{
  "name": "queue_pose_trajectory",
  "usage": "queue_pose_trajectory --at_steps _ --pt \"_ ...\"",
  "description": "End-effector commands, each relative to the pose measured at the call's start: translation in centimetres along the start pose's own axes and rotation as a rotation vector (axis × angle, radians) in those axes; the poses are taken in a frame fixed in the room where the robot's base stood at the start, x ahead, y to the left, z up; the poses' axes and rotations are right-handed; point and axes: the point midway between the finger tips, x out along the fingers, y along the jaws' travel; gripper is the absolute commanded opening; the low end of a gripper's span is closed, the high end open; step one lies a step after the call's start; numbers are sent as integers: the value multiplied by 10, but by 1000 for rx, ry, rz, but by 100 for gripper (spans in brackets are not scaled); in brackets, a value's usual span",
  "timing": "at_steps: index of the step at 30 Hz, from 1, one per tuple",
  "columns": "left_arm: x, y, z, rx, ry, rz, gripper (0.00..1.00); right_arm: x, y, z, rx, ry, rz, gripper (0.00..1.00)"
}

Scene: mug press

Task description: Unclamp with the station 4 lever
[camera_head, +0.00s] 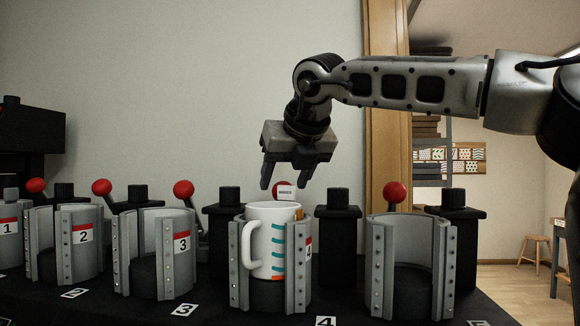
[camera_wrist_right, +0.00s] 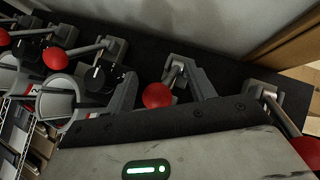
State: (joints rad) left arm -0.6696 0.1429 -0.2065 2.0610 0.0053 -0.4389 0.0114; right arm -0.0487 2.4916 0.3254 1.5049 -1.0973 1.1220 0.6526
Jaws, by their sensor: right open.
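The station 4 lever's red ball knob (camera_head: 279,187) shows just behind the mug, partly covered by a small white tag. In the right wrist view the red ball (camera_wrist_right: 157,95) lies between my fingers in the picture, its lever running back to a bracket. My right gripper (camera_head: 287,178) is open, pointing down over station 4, its fingertips near the knob's height; contact cannot be told. A white mug (camera_head: 270,238) with teal and orange marks stands in the station 4 clamp (camera_head: 298,290), whose two grey shells flank it. My left gripper is not in view.
Red-knobbed levers stand behind the neighbouring stations, including station 3 (camera_head: 183,188) and station 5 (camera_head: 395,192). The station 5 clamp (camera_head: 385,265) is empty. Black posts (camera_head: 338,235) stand between stations. A wall rises behind the bench.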

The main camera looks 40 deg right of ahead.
Motion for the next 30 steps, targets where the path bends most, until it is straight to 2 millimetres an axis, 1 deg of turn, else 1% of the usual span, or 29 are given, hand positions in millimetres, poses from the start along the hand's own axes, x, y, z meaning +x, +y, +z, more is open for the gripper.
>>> queue_pose_trajectory --at_steps 1,15,26,30 --pt "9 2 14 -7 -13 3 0 -5 0 3 0 -1 0 55" --pt "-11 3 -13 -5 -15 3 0 -44 0 28 1 -1 -1 55" --pt "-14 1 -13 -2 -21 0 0 -48 0 30 1 -1 0 55" --pt "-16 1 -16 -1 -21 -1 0 -59 0 31 1 -3 0 55"
